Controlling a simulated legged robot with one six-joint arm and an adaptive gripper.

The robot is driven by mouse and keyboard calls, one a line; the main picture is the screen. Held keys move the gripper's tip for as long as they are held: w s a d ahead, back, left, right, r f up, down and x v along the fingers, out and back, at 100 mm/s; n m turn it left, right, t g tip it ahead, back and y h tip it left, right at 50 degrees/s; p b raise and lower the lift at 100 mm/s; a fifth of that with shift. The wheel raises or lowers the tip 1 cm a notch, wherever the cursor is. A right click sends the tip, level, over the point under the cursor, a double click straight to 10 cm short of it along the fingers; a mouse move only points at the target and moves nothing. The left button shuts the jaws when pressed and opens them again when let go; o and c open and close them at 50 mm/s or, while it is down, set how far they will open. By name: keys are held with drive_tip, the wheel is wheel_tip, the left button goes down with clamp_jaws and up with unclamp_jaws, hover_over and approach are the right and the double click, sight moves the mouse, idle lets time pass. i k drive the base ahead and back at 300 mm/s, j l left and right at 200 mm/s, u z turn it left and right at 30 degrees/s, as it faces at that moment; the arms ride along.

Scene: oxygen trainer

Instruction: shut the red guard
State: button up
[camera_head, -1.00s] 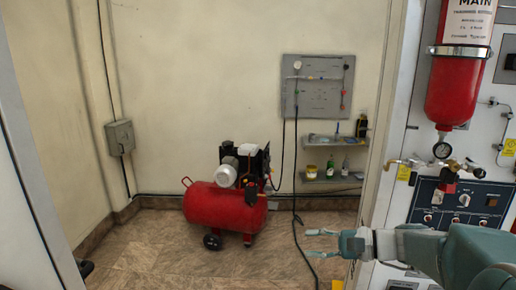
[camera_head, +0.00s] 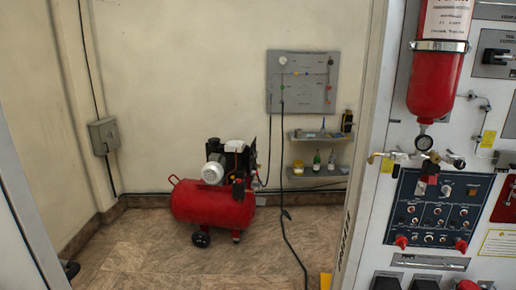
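A dark blue control panel (camera_head: 437,212) with several small knobs and switches is on the right, on a light grey cabinet face. A red part (camera_head: 505,200) shows at the right edge of the view, cut off by the frame. It may be the red guard, but I cannot tell, nor whether it is open or shut. Two small red knobs (camera_head: 401,241) sit along the panel's lower edge. My gripper is not in view.
A red compressor (camera_head: 213,204) stands on the floor at the middle left. A grey door-frame edge (camera_head: 358,150) separates the room from the cabinet.

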sight(430, 180)
drive_tip(key=i+l+z, duration=0.1)
drive_tip(key=z, duration=0.7)
drive_tip(key=i+l, duration=0.05)
